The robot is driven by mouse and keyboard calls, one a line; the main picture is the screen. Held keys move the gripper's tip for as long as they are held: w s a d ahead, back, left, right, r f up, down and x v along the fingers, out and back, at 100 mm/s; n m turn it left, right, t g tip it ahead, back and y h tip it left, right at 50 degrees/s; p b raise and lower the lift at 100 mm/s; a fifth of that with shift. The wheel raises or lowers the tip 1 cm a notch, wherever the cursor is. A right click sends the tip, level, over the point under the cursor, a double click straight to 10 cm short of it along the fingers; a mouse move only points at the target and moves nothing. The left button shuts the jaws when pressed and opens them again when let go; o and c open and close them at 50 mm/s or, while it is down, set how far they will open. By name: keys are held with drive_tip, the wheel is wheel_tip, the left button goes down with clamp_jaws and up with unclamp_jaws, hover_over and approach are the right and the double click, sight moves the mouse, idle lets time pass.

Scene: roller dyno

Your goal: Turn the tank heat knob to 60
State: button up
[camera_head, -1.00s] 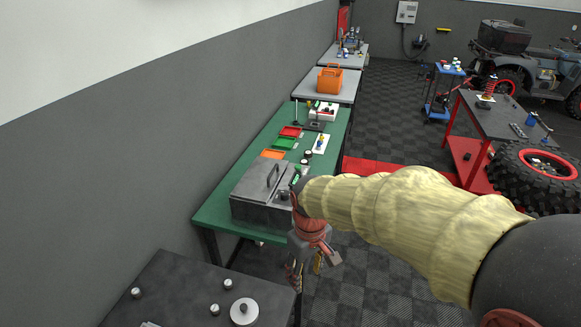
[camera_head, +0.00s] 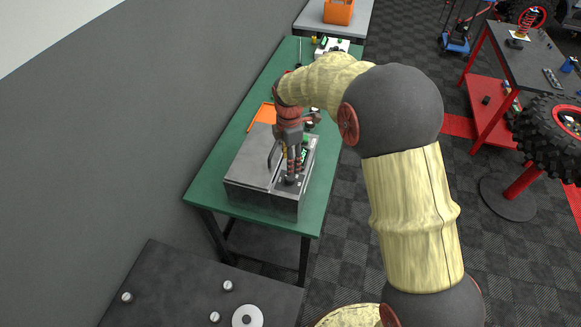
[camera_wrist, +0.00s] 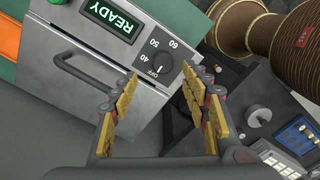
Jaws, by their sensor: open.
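The tank (camera_head: 250,195) is a grey metal box with a lid handle on the green table. Its top panel shows in the wrist view with a lit green READY display (camera_wrist: 111,20). The small dark tank heat knob (camera_wrist: 163,64) is on that panel, with OFF, 40, 50 and 60 around it. Its pointer appears to face OFF. My gripper (camera_wrist: 166,80) is open and empty, its yellow-padded fingers on either side of the knob in the picture. The exact gap to the panel cannot be told. In the head view my gripper (camera_head: 291,172) points down over the tank's right part.
The tank's dark lid handle (camera_wrist: 88,72) is left of the fingers. An orange tray (camera_head: 262,115) lies behind the tank on the green table (camera_head: 212,172). A dark bench (camera_head: 180,285) with small metal pieces stands in front. A tyre (camera_head: 545,140) is at right.

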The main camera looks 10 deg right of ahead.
sight(290, 179)
drive_tip(key=shift+s+r+n, duration=0.1)
drive_tip(key=shift+s+n, duration=0.15)
drive_tip(key=shift+n, duration=0.45)
drive_tip(key=shift+f, duration=3.95)
drive_tip(key=c, duration=0.3)
drive_tip(key=c, duration=0.8)
drive_tip(key=shift+c, duration=0.3)
